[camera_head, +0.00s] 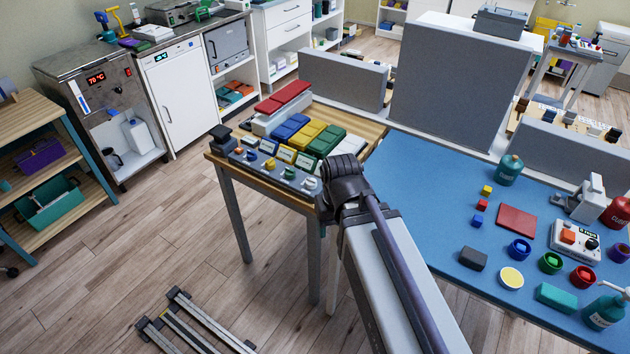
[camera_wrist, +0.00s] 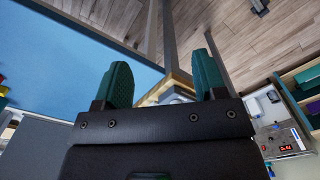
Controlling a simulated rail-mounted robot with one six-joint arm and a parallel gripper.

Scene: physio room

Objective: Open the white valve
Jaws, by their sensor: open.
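The white valve (camera_head: 311,184) is the rightmost knob on a grey valve block (camera_head: 279,172) along the front edge of a wooden table. The other knobs in the row have different colours. My arm's dark wrist end stands just right of the white valve in the head view; the fingers cannot be made out there. In the wrist view my gripper (camera_wrist: 163,78) is open, with two green fingers wide apart. A wooden table edge and a pale shape (camera_wrist: 174,96) show between them; I cannot tell whether the shape is the valve.
Coloured cushion-like blocks (camera_head: 313,133) lie behind the valve block. A blue-topped table (camera_head: 425,190) with bottles, cups and small blocks stands right. Grey panels (camera_head: 455,80) rise behind it. The wooden floor (camera_head: 160,230) at left is mostly clear, with a low frame (camera_head: 190,322) on it.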

